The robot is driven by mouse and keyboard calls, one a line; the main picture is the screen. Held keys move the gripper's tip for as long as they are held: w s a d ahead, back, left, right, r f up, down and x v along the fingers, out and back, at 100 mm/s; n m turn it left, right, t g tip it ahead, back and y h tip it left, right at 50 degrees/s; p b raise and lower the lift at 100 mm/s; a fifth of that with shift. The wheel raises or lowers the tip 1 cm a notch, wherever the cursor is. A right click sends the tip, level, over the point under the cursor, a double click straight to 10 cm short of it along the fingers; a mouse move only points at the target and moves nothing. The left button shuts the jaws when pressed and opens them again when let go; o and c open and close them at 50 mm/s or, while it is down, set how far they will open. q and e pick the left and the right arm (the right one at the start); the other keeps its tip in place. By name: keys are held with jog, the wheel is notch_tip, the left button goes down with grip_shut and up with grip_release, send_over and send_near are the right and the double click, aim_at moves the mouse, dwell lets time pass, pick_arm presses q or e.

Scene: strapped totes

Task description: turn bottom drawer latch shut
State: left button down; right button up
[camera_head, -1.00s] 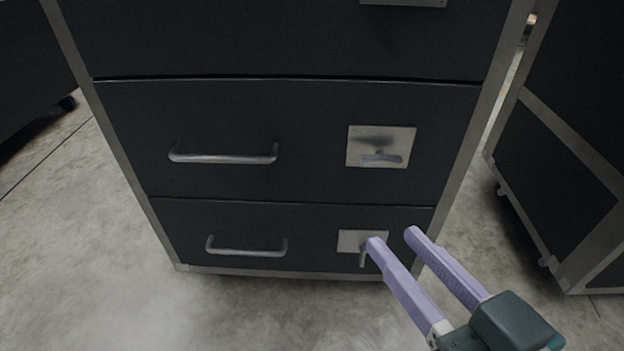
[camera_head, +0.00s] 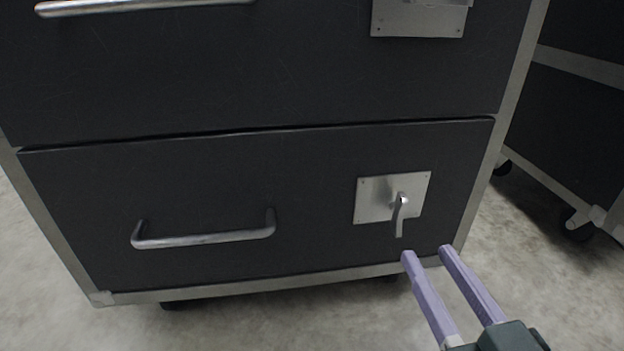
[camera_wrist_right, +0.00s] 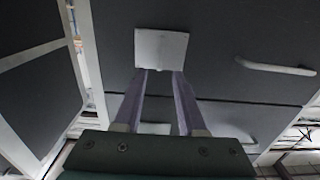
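The bottom drawer (camera_head: 310,190) is closed in a black cabinet with metal edges. Its latch (camera_head: 399,205) is a square metal plate with a short lever pointing down, slightly tilted. My right gripper (camera_head: 428,252) has two lilac fingers, apart and empty. Its tips are just below and right of the lever, with no visible contact. In the right wrist view the gripper (camera_wrist_right: 162,72) is also open, with a metal plate (camera_wrist_right: 160,47) just beyond the tips; no lever can be made out on it. My left gripper is not in view.
The bottom drawer's bar handle (camera_head: 205,236) is left of the latch. The drawer above has its own latch plate (camera_head: 420,18) and handle (camera_head: 140,6). Another dark cabinet (camera_head: 570,120) on casters stands at the right. Bare concrete floor (camera_head: 500,260) lies between.

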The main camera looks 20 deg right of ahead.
aim_at(404, 217)
jog(key=b+x, duration=0.3)
jog(key=x, duration=0.5)
jog(key=shift+a, duration=0.1)
grip_shut()
